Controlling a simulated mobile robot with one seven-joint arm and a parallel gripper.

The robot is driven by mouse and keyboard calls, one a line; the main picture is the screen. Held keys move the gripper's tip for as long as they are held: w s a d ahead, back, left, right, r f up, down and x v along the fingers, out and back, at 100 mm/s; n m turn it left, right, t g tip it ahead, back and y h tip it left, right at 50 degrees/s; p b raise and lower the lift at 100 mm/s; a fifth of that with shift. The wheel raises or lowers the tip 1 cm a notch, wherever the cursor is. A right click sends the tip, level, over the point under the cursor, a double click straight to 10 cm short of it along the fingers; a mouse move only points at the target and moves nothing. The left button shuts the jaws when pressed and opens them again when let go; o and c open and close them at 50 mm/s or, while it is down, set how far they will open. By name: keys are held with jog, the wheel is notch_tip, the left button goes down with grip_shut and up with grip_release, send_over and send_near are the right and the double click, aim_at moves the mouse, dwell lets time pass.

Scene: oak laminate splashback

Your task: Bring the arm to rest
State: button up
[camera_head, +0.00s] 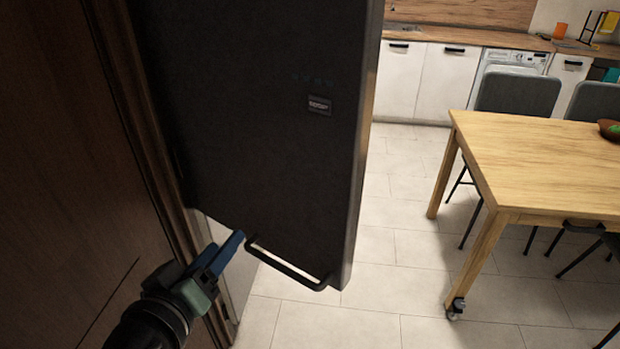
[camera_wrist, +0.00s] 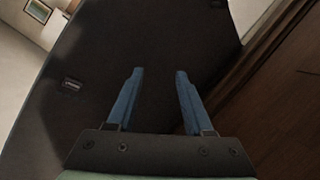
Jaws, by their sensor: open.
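My gripper (camera_head: 232,245) is at the lower left of the head view, with blue fingers and a green body. Its fingers are apart and empty in the wrist view (camera_wrist: 156,75). In the head view the fingertips are close to the left end of a dark bar handle (camera_head: 290,265) on a black door panel (camera_head: 260,110). I cannot tell whether they touch it. The panel stands swung out from the wooden cabinet front. It also fills much of the wrist view (camera_wrist: 130,40), in front of the fingers.
A brown wooden front (camera_head: 60,180) stands close on the left of my arm. A wooden table (camera_head: 545,160) with dark chairs (camera_head: 518,95) is at the right. Tiled floor (camera_head: 385,245) lies clear between panel and table. White counter cabinets (camera_head: 445,75) stand at the back.

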jog(key=w+d+r+m+t+y+p, duration=0.1)
jog(key=d+r+m+t, duration=0.2)
jog(key=r, duration=1)
jog(key=w+d+r+t+y+p, duration=0.1)
jog(key=d+r+t, duration=0.4)
jog(key=r, duration=0.8)
jog(key=s+d+r+m+t, duration=0.1)
jog(key=s+d+r, duration=0.1)
jog(key=r, duration=0.3)
jog(key=s+d+r+m+t+p, duration=0.1)
jog(key=s+d+r+t, duration=0.1)
jog(key=s+r, duration=0.3)
jog(key=s+d+r+t, duration=0.1)
jog(key=s+d+r, duration=0.2)
jog(key=r, duration=0.4)
jog(key=shift+s+d+m+t, duration=0.25)
jog(key=shift+d+m+t, duration=0.15)
jog(key=shift+d, duration=0.1)
jog(key=shift+w+d, duration=0.1)
